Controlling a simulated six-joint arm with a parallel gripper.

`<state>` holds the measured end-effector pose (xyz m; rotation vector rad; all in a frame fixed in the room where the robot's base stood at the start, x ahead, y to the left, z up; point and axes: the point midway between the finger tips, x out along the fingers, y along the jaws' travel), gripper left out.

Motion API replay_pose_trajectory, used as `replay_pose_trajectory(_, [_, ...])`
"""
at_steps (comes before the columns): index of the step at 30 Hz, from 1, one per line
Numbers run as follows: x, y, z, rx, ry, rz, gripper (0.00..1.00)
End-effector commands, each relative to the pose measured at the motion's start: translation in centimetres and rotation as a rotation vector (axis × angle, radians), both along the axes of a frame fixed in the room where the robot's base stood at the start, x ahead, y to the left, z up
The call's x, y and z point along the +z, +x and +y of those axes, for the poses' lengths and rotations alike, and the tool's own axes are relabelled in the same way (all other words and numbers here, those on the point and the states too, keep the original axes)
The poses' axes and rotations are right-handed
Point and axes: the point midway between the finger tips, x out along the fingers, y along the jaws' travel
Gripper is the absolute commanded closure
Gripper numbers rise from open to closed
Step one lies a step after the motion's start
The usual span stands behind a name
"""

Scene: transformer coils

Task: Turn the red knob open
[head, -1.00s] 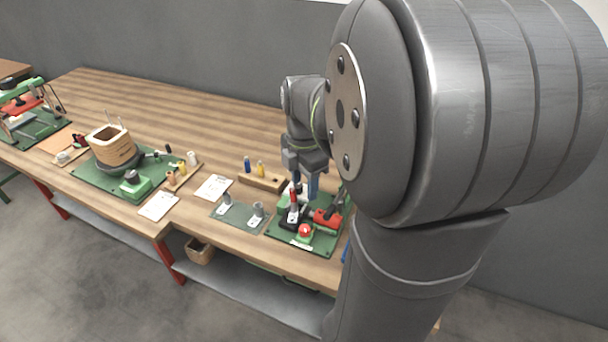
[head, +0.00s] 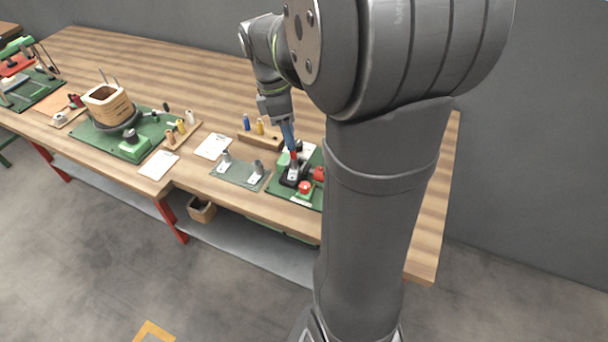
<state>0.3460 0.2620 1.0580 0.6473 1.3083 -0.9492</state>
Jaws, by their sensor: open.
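A round red knob (head: 305,187) sits on a small green block near the front of the green board (head: 283,192) at the right of the bench. A red upright handle (head: 294,156) stands just behind it on a black base. I cannot tell for sure which red part is the knob of the task. My gripper (head: 291,146) has blue fingers and points down over the board, just above or beside the red handle. It is open. Whether the fingers touch the handle is too small to tell. My arm hides the board's right side.
A red block (head: 319,173) stands on the board, partly cut off by my arm. A grey-green plate (head: 240,176) with two metal posts lies to the left. A wooden holder (head: 260,138) with a blue and a yellow piece stands behind.

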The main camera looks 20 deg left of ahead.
Motion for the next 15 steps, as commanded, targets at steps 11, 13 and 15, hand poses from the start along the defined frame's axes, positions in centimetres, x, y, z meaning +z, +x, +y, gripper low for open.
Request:
replay_pose_trajectory(11, [-0.5,-0.4,3.2,-0.367,-0.161,-0.158,0.52])
replay_pose_trajectory(13, [-0.6,-0.4,3.3,-0.388,-0.168,-0.170,0.52])
replay_pose_trajectory(15, [-0.9,-0.4,3.2,-0.396,-0.171,-0.175,0.52])
